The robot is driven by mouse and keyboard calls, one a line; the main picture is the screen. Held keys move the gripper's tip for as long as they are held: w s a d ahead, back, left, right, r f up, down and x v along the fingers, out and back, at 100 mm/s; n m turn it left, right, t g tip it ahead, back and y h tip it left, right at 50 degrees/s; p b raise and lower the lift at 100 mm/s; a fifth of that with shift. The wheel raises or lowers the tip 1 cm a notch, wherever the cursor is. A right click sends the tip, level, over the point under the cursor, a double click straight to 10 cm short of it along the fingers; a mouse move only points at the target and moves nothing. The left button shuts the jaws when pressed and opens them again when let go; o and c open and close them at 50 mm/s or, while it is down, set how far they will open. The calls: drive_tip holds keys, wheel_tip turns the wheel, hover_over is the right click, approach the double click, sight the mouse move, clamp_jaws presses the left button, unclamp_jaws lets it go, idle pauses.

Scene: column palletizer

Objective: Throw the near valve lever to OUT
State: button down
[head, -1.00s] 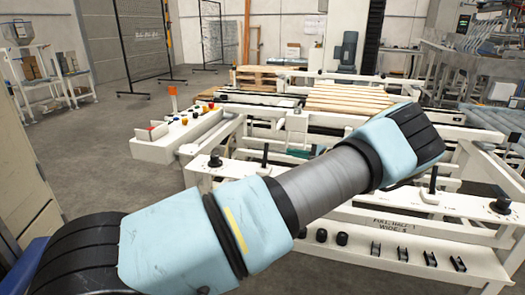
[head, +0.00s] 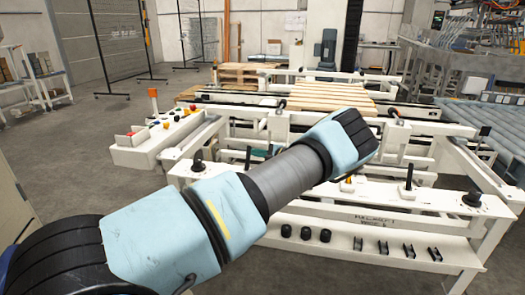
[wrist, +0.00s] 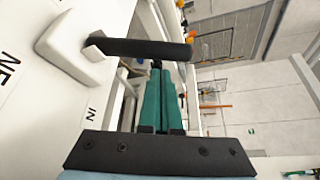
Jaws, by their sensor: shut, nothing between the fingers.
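In the wrist view, a valve lever with a black bar handle (wrist: 150,49) sticks out from a white base (wrist: 75,45) on a white panel. A label reading "IN" (wrist: 91,112) is beside it, and part of another label shows at the left edge. My gripper (wrist: 157,68) has teal fingers, shut together and empty. Their tips are close to the handle, overlapped by it in the picture; I cannot tell whether they touch. In the head view, my arm hides the gripper. Upright black levers stand at left (head: 248,157) and right (head: 409,178); I cannot tell which one the wrist view shows.
The white machine frame has a front shelf (head: 350,238) with several black parts. Black knobs stand at left (head: 197,164) and right (head: 472,198). A button box (head: 160,140) is at left, wooden slats (head: 320,96) lie behind. Grey floor is open at left.

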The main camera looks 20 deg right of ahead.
drive_tip(key=shift+s+r, duration=0.65)
drive_tip(key=shift+s, duration=0.05)
drive_tip(key=shift+s+a+r+p, duration=0.1)
drive_tip(key=shift+s+a+p, duration=0.25)
drive_tip(key=shift+s, duration=0.2)
